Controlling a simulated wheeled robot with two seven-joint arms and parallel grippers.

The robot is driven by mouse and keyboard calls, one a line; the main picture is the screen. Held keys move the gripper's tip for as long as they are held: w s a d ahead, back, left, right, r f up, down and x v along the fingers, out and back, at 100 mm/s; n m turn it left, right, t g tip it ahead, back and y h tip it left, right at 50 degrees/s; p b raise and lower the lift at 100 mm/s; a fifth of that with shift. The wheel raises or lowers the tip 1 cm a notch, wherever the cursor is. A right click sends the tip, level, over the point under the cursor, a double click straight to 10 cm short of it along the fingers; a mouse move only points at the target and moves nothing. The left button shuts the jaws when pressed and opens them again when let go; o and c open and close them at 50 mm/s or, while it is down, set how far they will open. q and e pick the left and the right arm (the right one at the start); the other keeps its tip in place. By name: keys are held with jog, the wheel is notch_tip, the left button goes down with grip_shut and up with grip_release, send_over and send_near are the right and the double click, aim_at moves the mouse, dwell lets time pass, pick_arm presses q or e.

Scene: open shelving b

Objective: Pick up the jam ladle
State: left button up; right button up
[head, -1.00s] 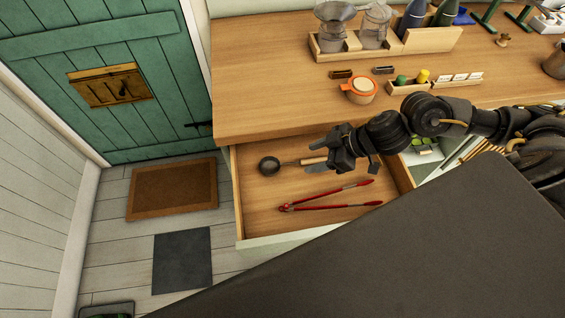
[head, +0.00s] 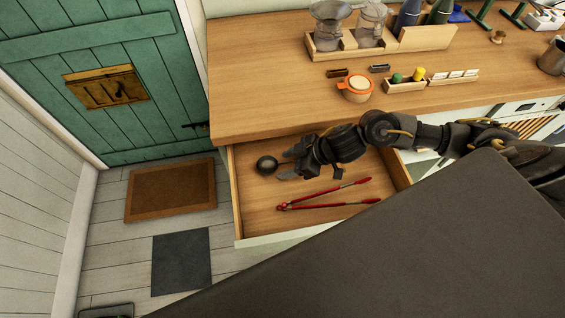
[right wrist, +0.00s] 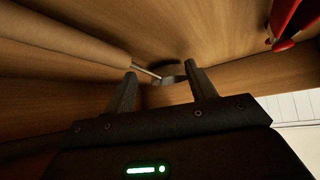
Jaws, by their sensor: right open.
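The jam ladle lies in the open drawer (head: 240,205). Its dark round bowl (head: 266,165) shows at the left in the head view; my gripper hides its handle there. My right gripper (head: 287,164) is open and empty, low over the drawer, its fingertips just right of the bowl. In the right wrist view the ladle's bowl (right wrist: 166,73) is beyond the fingertips (right wrist: 160,80). The metal neck runs to a thick wooden handle (right wrist: 65,37) at the upper left, beside the left finger. I cannot tell whether they touch. My left gripper is not in view.
Red tongs (head: 322,195) lie in the drawer below my gripper; part shows in the right wrist view (right wrist: 287,22). The wooden counter (head: 270,100) overhangs the drawer's back. On it stand an orange-rimmed jar (head: 356,90) and a small wooden tray (head: 404,87).

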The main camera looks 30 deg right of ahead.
jog(key=shift+w+a+f, duration=0.25)
jog(key=shift+a+f, duration=0.1)
jog(key=shift+f, duration=0.1)
grip_shut()
